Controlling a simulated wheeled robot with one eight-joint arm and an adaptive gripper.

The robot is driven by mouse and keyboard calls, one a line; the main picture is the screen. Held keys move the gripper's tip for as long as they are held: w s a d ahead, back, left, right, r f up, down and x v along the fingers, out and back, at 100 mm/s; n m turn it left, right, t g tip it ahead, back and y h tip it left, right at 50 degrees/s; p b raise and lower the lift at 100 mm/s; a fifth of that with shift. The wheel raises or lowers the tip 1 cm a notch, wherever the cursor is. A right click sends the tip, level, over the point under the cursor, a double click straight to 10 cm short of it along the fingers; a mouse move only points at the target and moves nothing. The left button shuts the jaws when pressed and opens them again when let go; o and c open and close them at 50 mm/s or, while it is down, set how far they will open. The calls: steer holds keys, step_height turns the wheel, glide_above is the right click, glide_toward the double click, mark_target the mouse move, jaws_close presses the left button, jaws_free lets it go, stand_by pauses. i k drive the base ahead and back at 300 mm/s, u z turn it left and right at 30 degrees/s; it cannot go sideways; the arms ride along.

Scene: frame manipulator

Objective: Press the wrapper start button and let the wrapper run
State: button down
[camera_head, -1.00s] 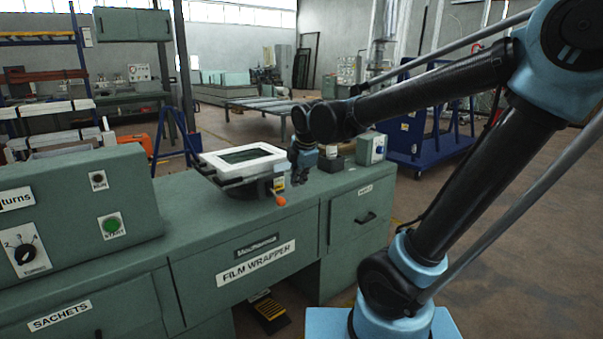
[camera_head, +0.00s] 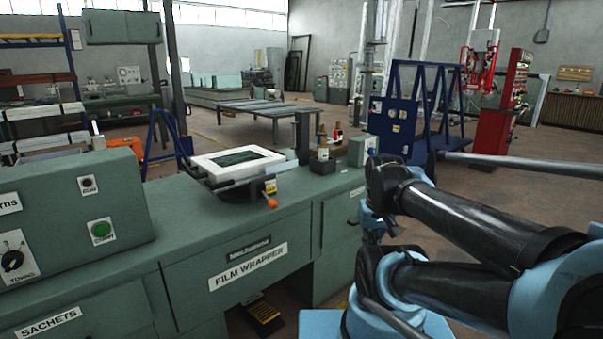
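The green start button (camera_head: 101,230) sits on a white plate on the sloped green control panel (camera_head: 60,215) at the left. A small dark button (camera_head: 87,185) is above it, and a dark turns dial (camera_head: 12,260) is at the left edge. A white picture frame (camera_head: 238,161) lies flat on the wrapper's dark turntable, with an orange-knobbed handle (camera_head: 271,203) at its front. My gripper (camera_head: 383,228) is small and partly hidden by my arm, beyond the bench's right end and well away from the button. Its fingers cannot be made out clearly.
The green bench (camera_head: 170,200) carries the label "FILM WRAPPER" on its front. A blue rack (camera_head: 415,115) is behind. The bench top before the panel is clear.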

mark_target(100, 231)
steer(key=u, duration=2)
